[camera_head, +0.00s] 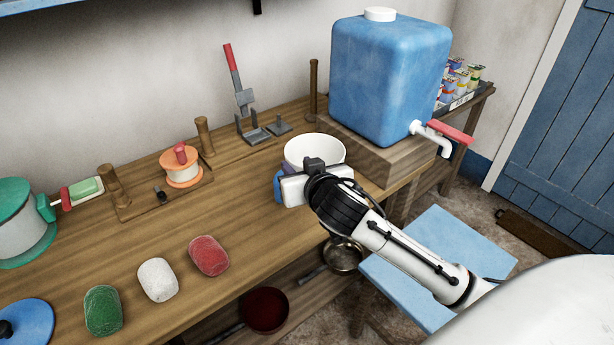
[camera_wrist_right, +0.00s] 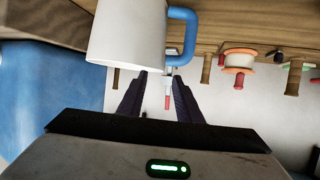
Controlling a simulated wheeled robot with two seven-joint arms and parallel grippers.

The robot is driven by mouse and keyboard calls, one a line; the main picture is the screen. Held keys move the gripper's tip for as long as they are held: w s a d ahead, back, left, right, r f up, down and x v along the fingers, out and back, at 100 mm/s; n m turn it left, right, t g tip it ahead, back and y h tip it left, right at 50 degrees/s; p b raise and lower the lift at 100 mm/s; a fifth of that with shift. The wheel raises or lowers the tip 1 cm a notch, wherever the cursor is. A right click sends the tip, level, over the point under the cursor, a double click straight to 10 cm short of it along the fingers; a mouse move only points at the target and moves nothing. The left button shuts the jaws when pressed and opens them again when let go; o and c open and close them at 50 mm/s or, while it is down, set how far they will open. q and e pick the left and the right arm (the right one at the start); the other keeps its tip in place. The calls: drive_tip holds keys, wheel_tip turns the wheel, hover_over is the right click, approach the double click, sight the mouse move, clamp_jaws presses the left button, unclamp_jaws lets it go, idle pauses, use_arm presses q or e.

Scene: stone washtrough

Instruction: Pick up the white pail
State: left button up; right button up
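The white pail (camera_head: 314,149) stands upright at the front right of the wooden bench, beside the blue water tank. A blue handle (camera_head: 279,186) shows at its left side. My right gripper (camera_head: 298,188) is at the near side of the pail and hides its lower part. In the right wrist view, which looks upside down, the pail (camera_wrist_right: 127,32) and its blue handle (camera_wrist_right: 187,40) are just beyond my right gripper's dark fingertips (camera_wrist_right: 158,76). The fingers are apart with nothing between them. Whether they touch the pail cannot be told. My left gripper is not in view.
The blue tank (camera_head: 388,80) with a red-handled tap (camera_head: 448,132) stands close right of the pail. A lever press (camera_head: 247,105) and a wooden post (camera_head: 314,88) are behind. Red, white and green soaps (camera_head: 157,280) lie left. A blue stool (camera_head: 440,262) stands in front.

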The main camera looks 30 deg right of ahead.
drive_tip(key=x, duration=0.5)
drive_tip(key=shift+f+p, duration=0.1)
drive_tip(key=shift+p, duration=0.2)
drive_tip(key=c, duration=0.8)
clamp_jaws()
drive_tip(key=shift+f, duration=0.2)
